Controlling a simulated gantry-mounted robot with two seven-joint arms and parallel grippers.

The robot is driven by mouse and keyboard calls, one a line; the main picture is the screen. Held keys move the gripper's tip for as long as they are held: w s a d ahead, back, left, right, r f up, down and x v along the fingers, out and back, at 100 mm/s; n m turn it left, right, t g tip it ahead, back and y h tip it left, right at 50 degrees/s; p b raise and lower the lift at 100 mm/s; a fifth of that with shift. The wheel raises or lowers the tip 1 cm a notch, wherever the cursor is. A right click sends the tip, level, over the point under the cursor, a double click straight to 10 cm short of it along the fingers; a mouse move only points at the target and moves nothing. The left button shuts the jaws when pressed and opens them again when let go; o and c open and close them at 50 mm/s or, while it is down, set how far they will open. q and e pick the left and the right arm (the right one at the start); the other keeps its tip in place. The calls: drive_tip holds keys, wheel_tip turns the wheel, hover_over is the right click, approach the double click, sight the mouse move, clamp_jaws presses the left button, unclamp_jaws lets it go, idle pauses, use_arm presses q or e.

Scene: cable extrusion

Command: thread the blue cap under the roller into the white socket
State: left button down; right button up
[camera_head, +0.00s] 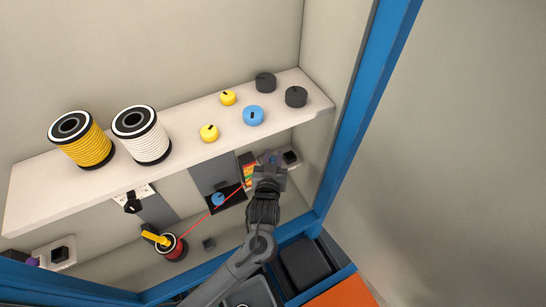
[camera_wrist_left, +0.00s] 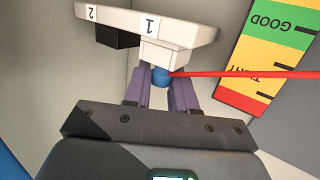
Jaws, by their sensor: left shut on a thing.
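My left gripper (camera_head: 271,163) is shut on the blue cap (camera_wrist_left: 161,77), which sits between its purple fingers in the left wrist view. The cap is at the mouth of the white socket (camera_wrist_left: 160,52) marked 1; I cannot tell how far it is in. A red cable (camera_wrist_left: 245,74) runs from the cap to the right. In the head view the cable (camera_head: 205,215) stretches taut from the red spool (camera_head: 176,252), past the lower edge of the blue roller (camera_head: 218,199), to my gripper. The gripper mostly hides the cap in the head view. My right gripper is not in view.
A coloured tension gauge (camera_wrist_left: 268,50) stands beside the socket. A black block (camera_wrist_left: 116,37) sits under the mark 2. A white shelf (camera_head: 180,177) above holds a yellow spool (camera_head: 85,143), a white spool (camera_head: 146,139) and several round knobs. A blue frame bar (camera_head: 350,130) edges the right side.

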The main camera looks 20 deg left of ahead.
use_arm(q)
drive_tip(key=shift+f, duration=0.15)
drive_tip(key=c, duration=0.8)
unclamp_jaws()
drive_tip(key=shift+c, duration=0.2)
drive_tip(key=shift+s+d, duration=0.15)
drive_tip(key=shift+s, duration=0.35)
drive_tip(key=v, duration=0.9)
drive_tip(key=shift+s, duration=0.4)
drive_tip(key=shift+o, duration=0.4)
drive_tip(key=o, duration=0.7)
drive_tip(key=shift+o, duration=0.3)
